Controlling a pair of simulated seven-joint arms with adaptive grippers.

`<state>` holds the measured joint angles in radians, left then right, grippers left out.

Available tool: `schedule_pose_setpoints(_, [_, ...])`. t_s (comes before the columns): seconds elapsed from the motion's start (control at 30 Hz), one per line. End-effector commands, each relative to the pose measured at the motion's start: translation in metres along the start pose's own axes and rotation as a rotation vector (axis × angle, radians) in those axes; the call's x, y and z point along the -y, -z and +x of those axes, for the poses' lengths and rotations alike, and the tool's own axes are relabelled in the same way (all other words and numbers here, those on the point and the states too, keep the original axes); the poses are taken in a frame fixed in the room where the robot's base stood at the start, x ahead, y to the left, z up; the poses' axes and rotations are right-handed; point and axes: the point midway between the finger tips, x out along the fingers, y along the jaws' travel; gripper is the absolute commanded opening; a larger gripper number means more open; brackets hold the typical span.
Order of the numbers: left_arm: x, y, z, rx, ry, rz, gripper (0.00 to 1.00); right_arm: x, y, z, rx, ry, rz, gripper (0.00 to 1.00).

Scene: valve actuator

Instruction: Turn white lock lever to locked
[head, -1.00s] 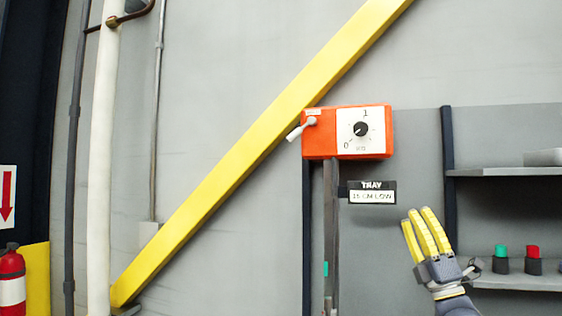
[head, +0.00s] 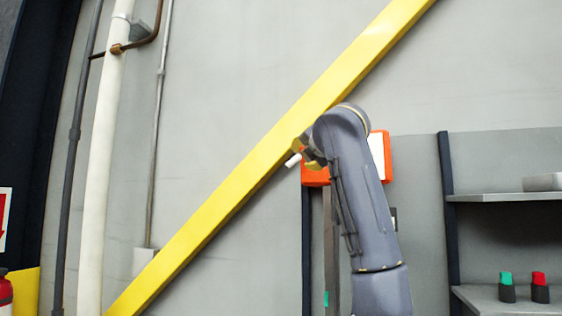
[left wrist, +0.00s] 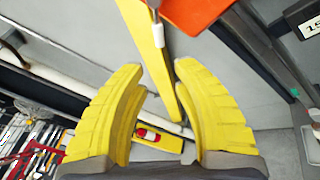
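The orange valve box (head: 316,175) is on the wall, mostly hidden behind my left arm; its dial is covered and part of its white face shows. The white lock lever (head: 293,160) sticks out at the box's left side, pointing down and left. My left gripper (head: 313,152) is beside it, partly hidden by my arm. In the left wrist view the gripper (left wrist: 160,67) is open, with yellow fingers apart. The white lever (left wrist: 159,36) lies just ahead of the gap between the fingertips, beside the orange box (left wrist: 198,10). Contact is not visible. My right gripper is not in view.
A yellow diagonal beam (head: 240,192) runs close behind the lever. A dark post (head: 308,240) stands below the box.

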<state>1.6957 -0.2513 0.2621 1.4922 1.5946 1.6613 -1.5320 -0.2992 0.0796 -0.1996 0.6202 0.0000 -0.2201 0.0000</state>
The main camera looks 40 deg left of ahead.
Motion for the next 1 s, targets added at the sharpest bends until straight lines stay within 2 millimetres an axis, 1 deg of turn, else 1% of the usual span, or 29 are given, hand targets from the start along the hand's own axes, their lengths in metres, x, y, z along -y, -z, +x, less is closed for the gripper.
schedule_pose_setpoints(0.03, [-0.003, -0.005, -0.003, 0.015, 0.015, 0.0, 0.28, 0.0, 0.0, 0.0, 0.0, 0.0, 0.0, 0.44])
schedule_pose_setpoints(0.13, [-0.004, -0.01, -0.004, 0.033, 0.036, 0.002, 0.28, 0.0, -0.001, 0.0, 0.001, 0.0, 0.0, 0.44])
schedule_pose_setpoints(0.27, [-0.004, -0.011, 0.004, 0.036, 0.04, 0.004, 0.28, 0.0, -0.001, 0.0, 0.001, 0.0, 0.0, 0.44])
schedule_pose_setpoints(0.37, [-0.004, -0.011, 0.018, 0.035, 0.039, 0.005, 0.28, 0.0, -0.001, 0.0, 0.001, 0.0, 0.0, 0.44])
schedule_pose_setpoints(0.8, [-0.001, -0.013, 0.098, 0.033, 0.038, 0.007, 0.28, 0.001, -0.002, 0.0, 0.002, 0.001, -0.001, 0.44])
schedule_pose_setpoints(1.0, [0.0, -0.015, 0.13, 0.034, 0.038, 0.005, 0.28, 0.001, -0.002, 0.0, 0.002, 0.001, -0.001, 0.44])
